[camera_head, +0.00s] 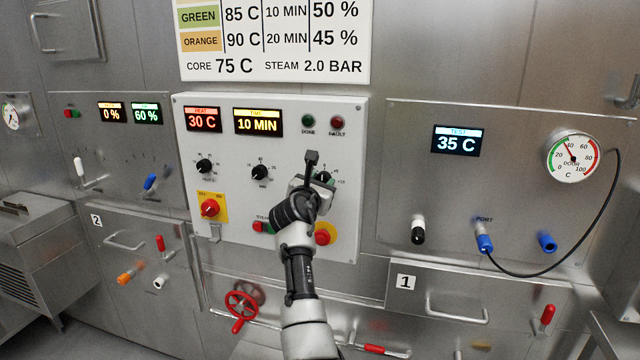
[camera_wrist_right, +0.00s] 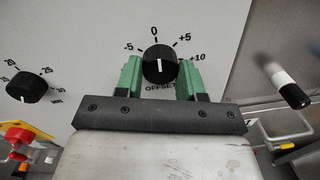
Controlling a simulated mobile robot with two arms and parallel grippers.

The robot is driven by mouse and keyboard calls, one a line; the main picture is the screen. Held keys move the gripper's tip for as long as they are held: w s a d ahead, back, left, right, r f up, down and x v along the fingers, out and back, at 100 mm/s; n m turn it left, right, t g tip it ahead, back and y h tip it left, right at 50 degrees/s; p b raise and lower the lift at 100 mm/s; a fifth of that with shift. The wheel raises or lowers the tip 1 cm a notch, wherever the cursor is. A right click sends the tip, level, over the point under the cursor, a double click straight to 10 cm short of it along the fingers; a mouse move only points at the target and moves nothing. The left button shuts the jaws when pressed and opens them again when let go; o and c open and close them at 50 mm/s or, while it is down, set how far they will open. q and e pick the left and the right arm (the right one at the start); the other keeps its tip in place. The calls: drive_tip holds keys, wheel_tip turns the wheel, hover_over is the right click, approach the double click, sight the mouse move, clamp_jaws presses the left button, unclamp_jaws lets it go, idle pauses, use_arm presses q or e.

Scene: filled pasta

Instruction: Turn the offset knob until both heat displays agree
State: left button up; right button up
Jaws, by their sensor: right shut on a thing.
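The black offset knob (camera_wrist_right: 160,64) sits on the white control panel (camera_head: 348,112), labelled OFFSET with a scale from -5 to +10. In the head view the knob is mostly hidden by my gripper. A white line marks its face. My right gripper (camera_wrist_right: 160,72) is shut on it, one green finger on each side. In the head view the right gripper (camera_head: 318,181) reaches the panel from below. The HEAT display (camera_head: 203,119) reads 30 C. The TEST display (camera_head: 456,141) on the steel panel to the right reads 35 C. My left gripper is not in view.
Other black knobs (camera_head: 259,172), a red knob on a yellow plate (camera_head: 210,208) and a red button (camera_head: 323,237) are close by. A dial gauge (camera_head: 573,156) and a black cable (camera_head: 607,205) are at the right. A red handwheel (camera_head: 242,305) is below.

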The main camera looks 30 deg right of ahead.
drive_tip(key=shift+r+m+p, duration=0.1)
drive_tip(key=shift+m+p, duration=0.3)
drive_tip(key=shift+m, duration=4)
drive_tip(key=shift+y, duration=0.3)
drive_tip(key=o, duration=0.9)
drive_tip(key=b+v, duration=0.2)
drive_tip(key=v, duration=0.8)
drive_tip(key=shift+s+a, duration=0.15)
drive_tip(key=shift+a, duration=0.15)
